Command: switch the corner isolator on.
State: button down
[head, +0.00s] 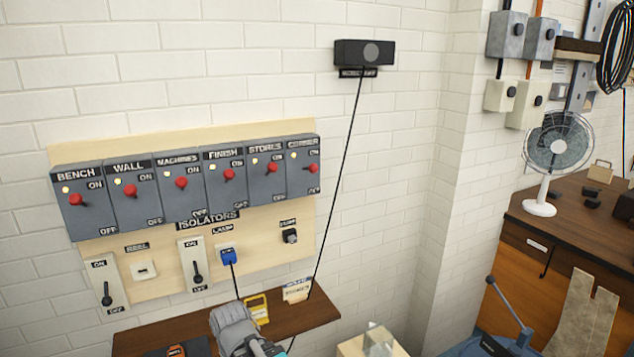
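The corner isolator (303,180) is the rightmost grey box in a row of several isolators on a pale wooden board. It has a red knob (312,168) between an ON mark above and an OFF mark below. The knob is too small to tell which position it is in. A small pale indicator sits at its upper left; I cannot tell whether it is lit. My gripper (232,318) appears at the bottom edge, below and left of the corner isolator and apart from it. Its fingers are not clear, and I cannot see whether it holds anything.
Below the boxes, the board (160,288) carries switches and a blue plug (228,256) with a hanging cable. A dark wooden shelf (320,312) lies beneath. Another cable runs down from a black wall box (364,53), right of the board. A fan (558,150) stands on the right bench.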

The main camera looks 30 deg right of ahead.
aim_at(313, 168)
jog(key=z, duration=0.8)
jog(key=k, duration=0.55)
jog(key=u, duration=0.45)
